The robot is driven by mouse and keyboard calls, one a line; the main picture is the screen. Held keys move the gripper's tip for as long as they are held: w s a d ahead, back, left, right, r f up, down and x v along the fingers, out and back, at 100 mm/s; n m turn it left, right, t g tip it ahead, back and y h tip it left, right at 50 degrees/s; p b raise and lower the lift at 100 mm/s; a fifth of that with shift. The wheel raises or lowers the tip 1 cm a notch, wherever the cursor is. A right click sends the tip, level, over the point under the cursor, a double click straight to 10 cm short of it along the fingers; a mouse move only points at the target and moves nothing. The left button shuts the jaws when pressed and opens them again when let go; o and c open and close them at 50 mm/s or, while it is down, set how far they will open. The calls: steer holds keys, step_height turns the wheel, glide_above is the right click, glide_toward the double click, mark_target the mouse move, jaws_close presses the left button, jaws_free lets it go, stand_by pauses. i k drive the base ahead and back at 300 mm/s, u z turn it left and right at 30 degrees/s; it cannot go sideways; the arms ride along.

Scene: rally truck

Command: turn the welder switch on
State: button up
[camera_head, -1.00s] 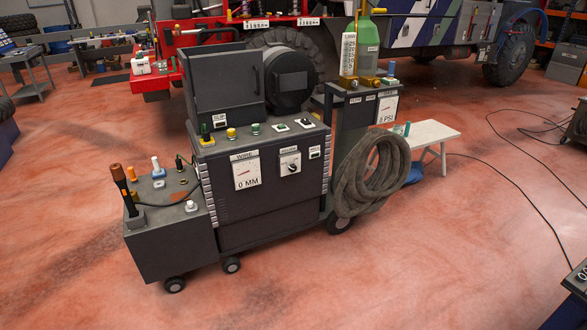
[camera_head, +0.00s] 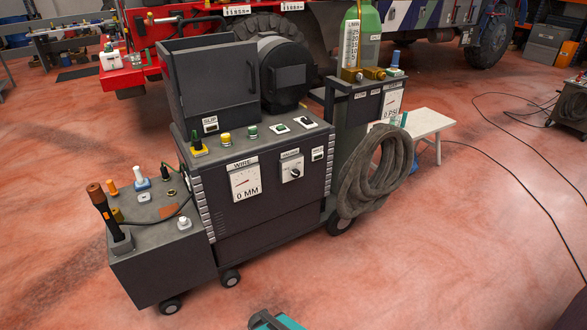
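The welder (camera_head: 280,215) is a dark grey wheeled cart in the middle of the head view. Its top edge carries a row of controls: a dark lever on a yellow base (camera_head: 198,145), a yellow knob (camera_head: 225,138), a green knob (camera_head: 252,131), a green control on a white plate (camera_head: 279,128) and a black toggle on a white plate (camera_head: 307,121). Its front has a wire gauge (camera_head: 245,181) reading 0 MM and a round dial (camera_head: 293,172). I cannot tell which control is the welder switch or its position.
A lower side box (camera_head: 160,265) with a torch (camera_head: 105,210) stands at left. A coiled hose (camera_head: 375,175) and green gas cylinder (camera_head: 360,40) are at right, beside a white bench (camera_head: 425,125). A teal object (camera_head: 275,321) shows at the bottom edge. Open floor lies in front.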

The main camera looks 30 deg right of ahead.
mark_target(295, 174)
steer(key=u, duration=0.2)
steer(key=i, duration=0.95)
steer(key=u, duration=0.4)
